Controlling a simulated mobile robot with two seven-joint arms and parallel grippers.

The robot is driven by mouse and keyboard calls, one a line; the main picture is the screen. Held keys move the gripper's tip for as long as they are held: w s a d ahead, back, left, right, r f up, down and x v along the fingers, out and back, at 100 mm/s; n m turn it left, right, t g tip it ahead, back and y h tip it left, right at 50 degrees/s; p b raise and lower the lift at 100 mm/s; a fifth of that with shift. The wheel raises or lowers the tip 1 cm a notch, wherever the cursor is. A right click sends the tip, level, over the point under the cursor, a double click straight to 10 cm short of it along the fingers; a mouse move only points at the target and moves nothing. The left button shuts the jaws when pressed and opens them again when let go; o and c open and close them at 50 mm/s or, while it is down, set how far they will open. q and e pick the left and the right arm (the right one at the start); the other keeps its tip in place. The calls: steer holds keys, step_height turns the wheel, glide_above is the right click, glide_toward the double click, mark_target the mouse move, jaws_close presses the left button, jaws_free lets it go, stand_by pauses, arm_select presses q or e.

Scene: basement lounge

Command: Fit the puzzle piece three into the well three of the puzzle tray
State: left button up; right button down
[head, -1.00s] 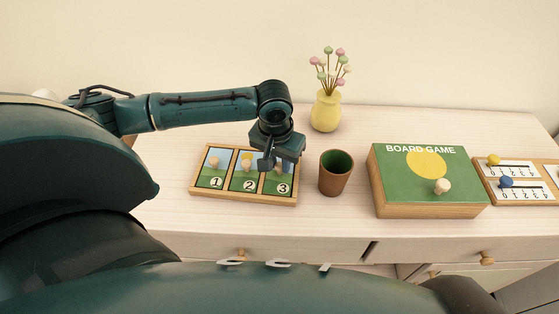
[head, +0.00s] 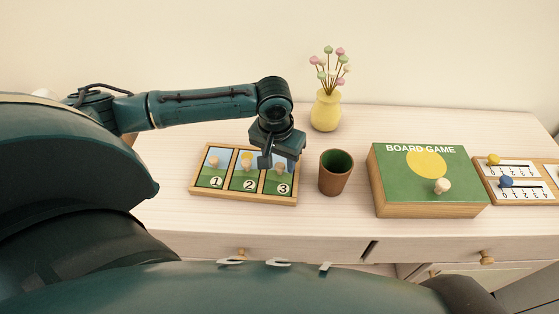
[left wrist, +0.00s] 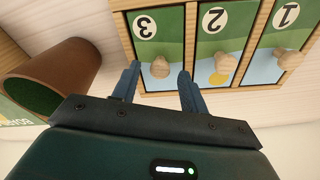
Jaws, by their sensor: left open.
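The wooden puzzle tray (head: 243,199) lies on the cabinet top, with three picture wells side by side. Puzzle piece three (head: 283,188), marked 3 with a pale knob, lies in the rightmost well in the head view and looks flush there. It also shows in the left wrist view (left wrist: 158,22) at upper middle. My left gripper (head: 277,160) is open just above it. In the left wrist view its fingers (left wrist: 159,76) stand on either side of the knob, apart from it. My right gripper is not in view.
Pieces one (head: 214,180) and two (head: 246,183) lie in the other wells. A brown cup (head: 335,180) stands close right of the tray. A board game box (head: 410,185) and a number board (head: 530,190) are further right. A yellow vase (head: 326,112) stands behind.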

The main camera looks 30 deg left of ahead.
arm_select(q)
step_height(320, 180, up, 11)
steer(key=s, duration=0.1)
steer(key=shift+s+r, duration=0.15)
steer(key=shift+s, duration=0.05)
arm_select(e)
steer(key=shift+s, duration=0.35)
arm_select(q)
steer(key=shift+d, duration=0.1)
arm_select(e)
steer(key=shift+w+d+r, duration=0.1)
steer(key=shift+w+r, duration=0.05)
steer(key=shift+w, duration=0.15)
